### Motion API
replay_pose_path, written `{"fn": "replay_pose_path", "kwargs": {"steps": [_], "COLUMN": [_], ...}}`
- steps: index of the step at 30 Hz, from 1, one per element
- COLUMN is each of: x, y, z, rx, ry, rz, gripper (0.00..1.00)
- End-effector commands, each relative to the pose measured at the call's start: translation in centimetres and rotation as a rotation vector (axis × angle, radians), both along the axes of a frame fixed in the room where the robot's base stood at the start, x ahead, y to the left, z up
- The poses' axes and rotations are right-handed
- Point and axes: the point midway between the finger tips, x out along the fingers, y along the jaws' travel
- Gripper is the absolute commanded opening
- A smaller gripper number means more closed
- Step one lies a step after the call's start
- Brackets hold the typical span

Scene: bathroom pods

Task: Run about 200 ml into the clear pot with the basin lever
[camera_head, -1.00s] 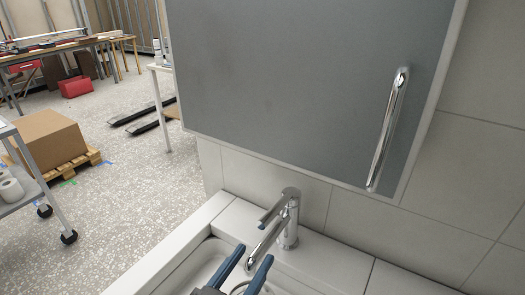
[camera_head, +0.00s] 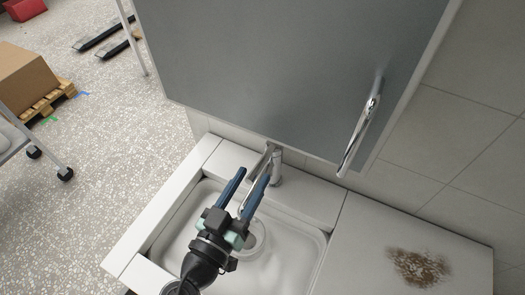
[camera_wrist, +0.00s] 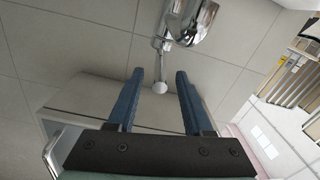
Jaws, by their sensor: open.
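The chrome basin tap (camera_head: 277,170) stands on the rear rim of the white basin (camera_head: 300,262). Its lever (camera_head: 266,158) points forward from the top, above the spout. My gripper (camera_head: 254,175) is open and empty, its two blue fingers close in front of the tap and partly covering the spout. In the wrist view, chrome tap parts (camera_wrist: 189,18) show beyond my gripper (camera_wrist: 160,72), with a thin rod with a pale round end between the fingers; contact cannot be told. A clear round rim, apparently the pot (camera_head: 258,238), sits in the basin below, partly hidden by my gripper. No water is visible.
A grey cabinet (camera_head: 290,75) with a chrome bar handle (camera_head: 360,130) hangs above the tap, close over it. The counter (camera_head: 350,245) to the right has a brown stain (camera_head: 418,267). Open floor lies to the left, with a trolley and a box on a pallet.

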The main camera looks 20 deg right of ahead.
Motion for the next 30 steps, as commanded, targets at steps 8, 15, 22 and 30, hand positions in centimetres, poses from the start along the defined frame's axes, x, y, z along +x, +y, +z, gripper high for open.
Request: {"fn": "replay_pose_path", "kwargs": {"steps": [8, 15, 22, 30], "x": [3.5, 4.5, 4.5, 4.4], "y": [-3.4, -4.3, -4.3, -4.3], "z": [0.2, 0.1, 0.0, 0.0], "rx": [0.0, 0.001, 0.001, 0.001], "ry": [-0.001, -0.001, -0.001, -0.001], "rz": [-0.002, 0.0, 0.0, 0.0], "gripper": [0.51, 0.51, 0.51, 0.02]}}
